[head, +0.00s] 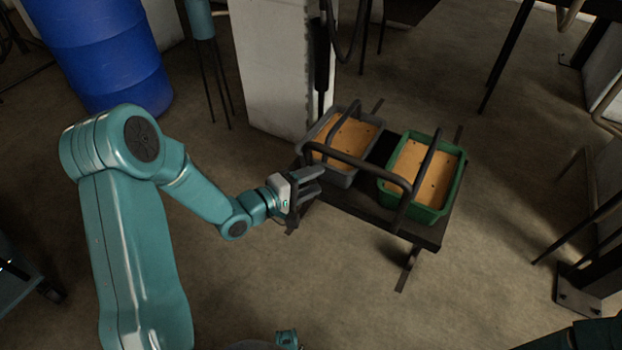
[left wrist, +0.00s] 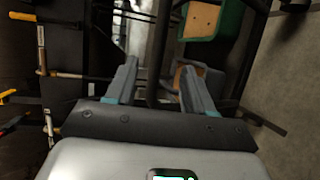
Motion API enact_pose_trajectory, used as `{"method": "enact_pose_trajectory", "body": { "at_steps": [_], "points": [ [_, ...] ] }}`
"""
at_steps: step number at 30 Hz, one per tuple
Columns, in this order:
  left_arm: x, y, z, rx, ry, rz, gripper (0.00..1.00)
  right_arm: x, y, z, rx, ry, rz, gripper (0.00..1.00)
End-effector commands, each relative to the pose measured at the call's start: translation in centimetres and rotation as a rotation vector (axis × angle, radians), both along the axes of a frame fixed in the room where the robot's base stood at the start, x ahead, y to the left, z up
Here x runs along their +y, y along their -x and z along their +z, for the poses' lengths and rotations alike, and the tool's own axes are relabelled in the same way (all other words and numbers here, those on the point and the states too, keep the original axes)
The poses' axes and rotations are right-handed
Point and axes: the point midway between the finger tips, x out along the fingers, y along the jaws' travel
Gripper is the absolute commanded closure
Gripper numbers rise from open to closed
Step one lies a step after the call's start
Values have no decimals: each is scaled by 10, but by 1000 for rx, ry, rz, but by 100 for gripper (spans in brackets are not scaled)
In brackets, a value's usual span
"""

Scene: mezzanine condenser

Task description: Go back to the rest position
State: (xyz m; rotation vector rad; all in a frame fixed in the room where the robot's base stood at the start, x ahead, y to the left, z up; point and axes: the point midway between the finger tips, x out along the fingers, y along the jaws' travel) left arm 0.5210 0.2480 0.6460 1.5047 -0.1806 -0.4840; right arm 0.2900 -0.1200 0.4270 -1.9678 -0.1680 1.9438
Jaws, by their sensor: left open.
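My left arm reaches in from the left in the head view. Its gripper (head: 308,184) is beside the left end of a low dark cart, close to the grey bin. In the left wrist view the two grey fingers (left wrist: 160,82) stand apart with nothing held between them. Whether the fingers touch the cart's frame cannot be told. My right gripper is not in view.
The dark cart (head: 428,233) has a black tubular rail and carries a grey bin (head: 340,176) and a green bin (head: 424,211), both with orange-tan contents. A blue barrel (head: 108,55) and a pale block (head: 268,75) stand behind. Floor in front is clear.

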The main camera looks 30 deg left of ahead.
Motion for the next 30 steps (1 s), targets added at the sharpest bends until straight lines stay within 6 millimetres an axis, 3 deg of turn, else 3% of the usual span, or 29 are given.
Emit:
{"method": "enact_pose_trajectory", "body": {
  "at_steps": [14, 17, 19, 20, 22, 24, 27, 30],
  "points": [
    [0, 0, 0, 0, 0, -1, 47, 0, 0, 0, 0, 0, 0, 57],
    [-14, -1, -1, 1, 5, -29, 47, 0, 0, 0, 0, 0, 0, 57],
    [-41, 1, -10, 23, 25, -82, 47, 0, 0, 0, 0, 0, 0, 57],
    [-57, 4, -18, 44, 41, -109, 47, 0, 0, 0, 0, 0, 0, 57],
    [-92, 17, -52, 164, 64, -127, 47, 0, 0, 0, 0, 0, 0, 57],
    [-118, 41, -97, 301, -39, -146, 47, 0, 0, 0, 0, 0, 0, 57],
    [-136, 91, -156, 480, -282, -242, 47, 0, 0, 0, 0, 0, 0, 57],
    [-140, 144, -194, 610, -496, -392, 47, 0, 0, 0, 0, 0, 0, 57]
  ]
}}
